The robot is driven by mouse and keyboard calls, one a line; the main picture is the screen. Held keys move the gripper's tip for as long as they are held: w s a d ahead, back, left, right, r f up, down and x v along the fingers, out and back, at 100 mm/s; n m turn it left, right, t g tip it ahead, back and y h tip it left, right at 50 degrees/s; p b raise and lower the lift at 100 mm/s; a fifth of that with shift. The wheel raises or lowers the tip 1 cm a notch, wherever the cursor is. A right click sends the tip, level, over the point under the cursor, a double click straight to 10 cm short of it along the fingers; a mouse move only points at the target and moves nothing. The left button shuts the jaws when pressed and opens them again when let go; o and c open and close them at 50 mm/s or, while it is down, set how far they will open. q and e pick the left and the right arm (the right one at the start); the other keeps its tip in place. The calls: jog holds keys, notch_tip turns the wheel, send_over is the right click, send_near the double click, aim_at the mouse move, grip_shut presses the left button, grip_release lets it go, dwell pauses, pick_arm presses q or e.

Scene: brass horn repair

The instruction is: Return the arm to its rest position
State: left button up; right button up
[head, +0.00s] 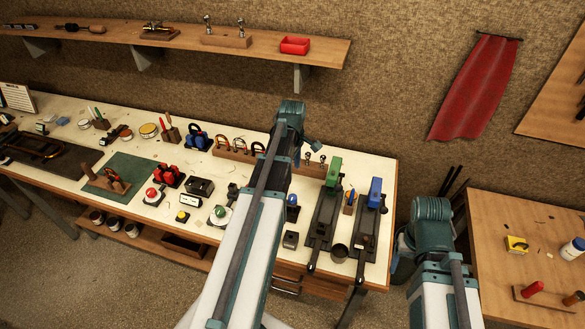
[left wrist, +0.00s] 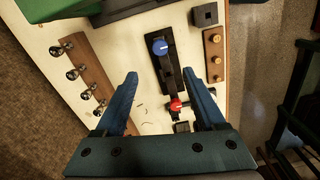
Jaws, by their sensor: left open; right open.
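My left arm reaches up the middle of the head view, over the workbench (head: 375,170). Its gripper is mostly hidden behind the arm there. In the left wrist view my left gripper (left wrist: 164,88) shows two blue fingers spread wide, with nothing between them. Below them is the pale bench top, with a dark fixture bearing a blue knob (left wrist: 160,47) and a red knob (left wrist: 176,105). My right arm is at the lower right of the head view, between the bench and the wooden side table (head: 500,215). Its gripper cannot be seen.
Two dark fixtures with a green block (head: 334,171) and a blue block (head: 375,192) stand right of my left arm. A wooden rack (head: 232,155) lies behind it. A shelf (head: 110,36) with a red bin (head: 295,45) is above. Floor shows in front of the bench.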

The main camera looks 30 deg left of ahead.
pick_arm(q)
jog(key=s+d+m, duration=0.5)
jog(key=d+m, duration=0.4)
jog(key=s+d+m, duration=0.4)
jog(key=d+m, duration=0.5)
jog(key=d, duration=0.1)
jog(key=s+d+f+m+y+b, duration=0.1)
jog(key=s+d+f+m+b, duration=0.3)
jog(key=d+f+b, duration=0.7)
notch_tip(320, 180, down, 3)
jog(key=s+b, duration=0.2)
jog(key=b, duration=0.1)
jog(key=shift+f, duration=0.15)
jog(key=shift+s, duration=0.1)
